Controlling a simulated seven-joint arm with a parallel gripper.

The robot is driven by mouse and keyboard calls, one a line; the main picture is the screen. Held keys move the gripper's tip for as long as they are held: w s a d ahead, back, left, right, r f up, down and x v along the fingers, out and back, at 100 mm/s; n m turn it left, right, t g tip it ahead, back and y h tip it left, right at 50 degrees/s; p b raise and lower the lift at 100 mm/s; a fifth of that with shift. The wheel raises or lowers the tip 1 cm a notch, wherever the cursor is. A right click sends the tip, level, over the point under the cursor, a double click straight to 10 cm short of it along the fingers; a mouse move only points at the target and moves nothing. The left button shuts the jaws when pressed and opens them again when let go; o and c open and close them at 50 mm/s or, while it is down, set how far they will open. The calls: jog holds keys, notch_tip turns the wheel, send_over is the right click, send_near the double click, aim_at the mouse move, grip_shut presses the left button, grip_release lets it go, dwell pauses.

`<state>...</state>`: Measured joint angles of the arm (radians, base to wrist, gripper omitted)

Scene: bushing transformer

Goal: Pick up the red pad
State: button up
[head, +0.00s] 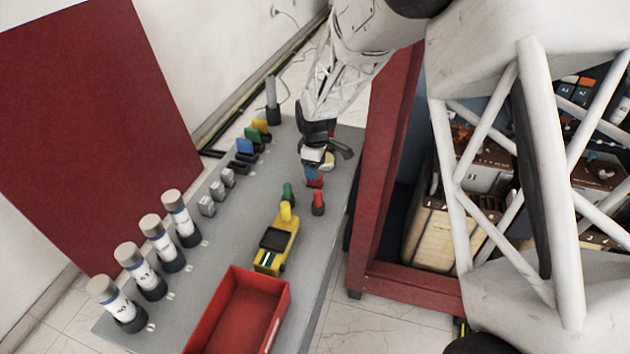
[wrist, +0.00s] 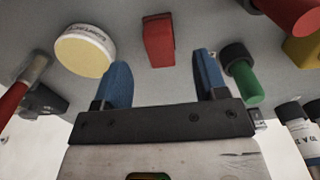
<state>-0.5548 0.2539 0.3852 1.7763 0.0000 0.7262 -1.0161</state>
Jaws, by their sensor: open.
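The red pad (wrist: 158,40) is a small red block on the grey bench, seen in the wrist view just beyond the gap between my fingertips. My gripper (wrist: 162,62) is open, with one blue finger on each side of that gap and nothing held. In the head view the red pad (head: 316,183) shows partly below a blue fingertip, and my gripper (head: 312,168) is close above it. I cannot tell whether a finger touches it.
A round cream-faced disc (wrist: 85,50) lies left of the pad; a green-topped peg (wrist: 243,82) is right. A red peg (head: 318,200) and a yellow device (head: 276,245) stand nearby. A red bin (head: 240,315) is at the near end. A red-framed cabinet (head: 390,160) borders the bench.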

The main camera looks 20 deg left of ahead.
jog(key=shift+f, duration=0.15)
jog(key=shift+f, duration=2.5)
jog(key=c, duration=1)
jog(key=shift+r, duration=0.1)
jog(key=shift+r, duration=4.95)
